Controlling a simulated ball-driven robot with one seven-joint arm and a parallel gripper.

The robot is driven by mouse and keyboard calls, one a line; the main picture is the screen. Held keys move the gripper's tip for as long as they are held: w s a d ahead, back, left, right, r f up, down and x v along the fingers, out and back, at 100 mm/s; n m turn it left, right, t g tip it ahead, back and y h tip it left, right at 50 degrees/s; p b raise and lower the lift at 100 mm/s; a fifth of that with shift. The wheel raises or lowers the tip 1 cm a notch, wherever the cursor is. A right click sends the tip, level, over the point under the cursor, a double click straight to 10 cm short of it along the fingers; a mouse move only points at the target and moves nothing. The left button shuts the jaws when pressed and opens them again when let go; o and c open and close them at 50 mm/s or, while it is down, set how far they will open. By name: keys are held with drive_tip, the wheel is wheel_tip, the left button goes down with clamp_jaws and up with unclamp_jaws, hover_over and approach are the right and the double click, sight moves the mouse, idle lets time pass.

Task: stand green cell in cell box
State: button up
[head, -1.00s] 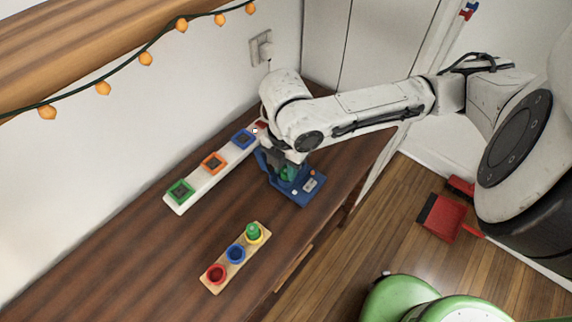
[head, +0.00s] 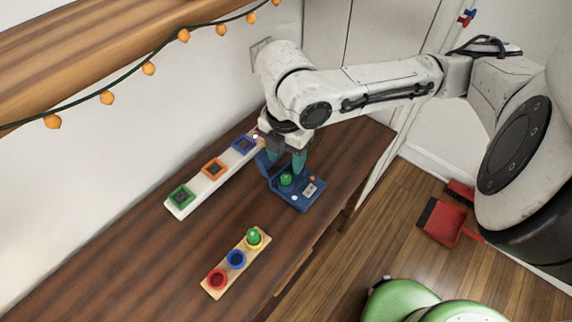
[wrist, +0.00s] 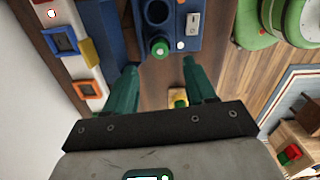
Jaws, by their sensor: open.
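The green cell (head: 286,180) stands upright in the blue cell box (head: 308,199), at its left side in the head view.
A wooden board (head: 217,290) nearer the front holds red, blue and yellow rings, with a green piece (head: 253,236) in the yellow one. A white strip (head: 196,193) with green, orange and blue square frames lies along the wall. Bare tabletop separates them.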

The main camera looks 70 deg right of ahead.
sight(286, 176)
wheel_tip(286, 176, up, 4)
drive_tip(key=shift+r+p, duration=0.15)
drive_tip(key=shift+p, duration=0.15)
idle(0.6)
